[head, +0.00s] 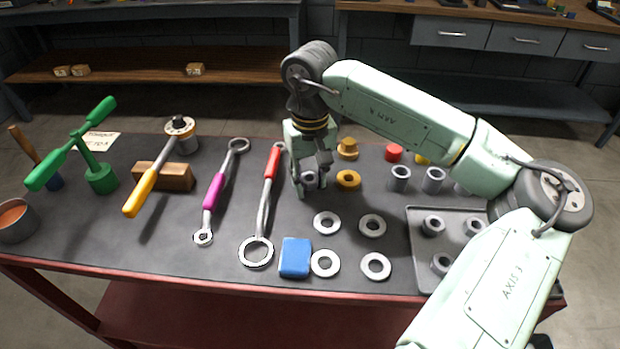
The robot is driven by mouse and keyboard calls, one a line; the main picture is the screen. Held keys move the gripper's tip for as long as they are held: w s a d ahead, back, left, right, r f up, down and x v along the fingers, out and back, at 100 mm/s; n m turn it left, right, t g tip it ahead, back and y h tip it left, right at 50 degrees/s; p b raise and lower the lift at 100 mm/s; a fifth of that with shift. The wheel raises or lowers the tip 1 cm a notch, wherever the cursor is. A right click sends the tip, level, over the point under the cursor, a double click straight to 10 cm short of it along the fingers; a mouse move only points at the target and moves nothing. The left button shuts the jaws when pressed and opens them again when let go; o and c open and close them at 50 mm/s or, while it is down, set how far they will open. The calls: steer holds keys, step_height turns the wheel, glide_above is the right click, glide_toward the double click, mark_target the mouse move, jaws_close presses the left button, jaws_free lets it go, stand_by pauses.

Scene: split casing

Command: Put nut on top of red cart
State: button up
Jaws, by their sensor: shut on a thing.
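My gripper (312,184) points down over the middle of the black-topped red cart (130,260). It is shut on a small grey nut (309,178), partly hidden by the fingers. The nut is at or just above the cart top; I cannot tell whether it touches. A red-handled wrench lies close to its left and a yellow ring (348,179) close to its right.
Several grey washers (326,223) and a blue block (295,257) lie in front. A grey tray (420,275) with grey rings is at right, partly behind my arm. Wrenches (215,190), a wooden block (175,178) and a green tool (100,178) are at left.

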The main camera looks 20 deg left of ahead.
steer(key=shift+f, duration=0.3)
steer(key=shift+s+f+b, duration=0.15)
steer(key=shift+f+b, duration=0.05)
steer(key=shift+b, duration=0.15)
steer(key=o, duration=0.9)
steer(key=shift+f, duration=0.15)
steer(key=shift+c, duration=0.2)
steer(key=shift+r+p, duration=0.6)
steer(key=shift+p, duration=0.05)
step_height(320, 180, up, 12)
steer(key=b, duration=0.2)
steer(key=shift+r, duration=0.25)
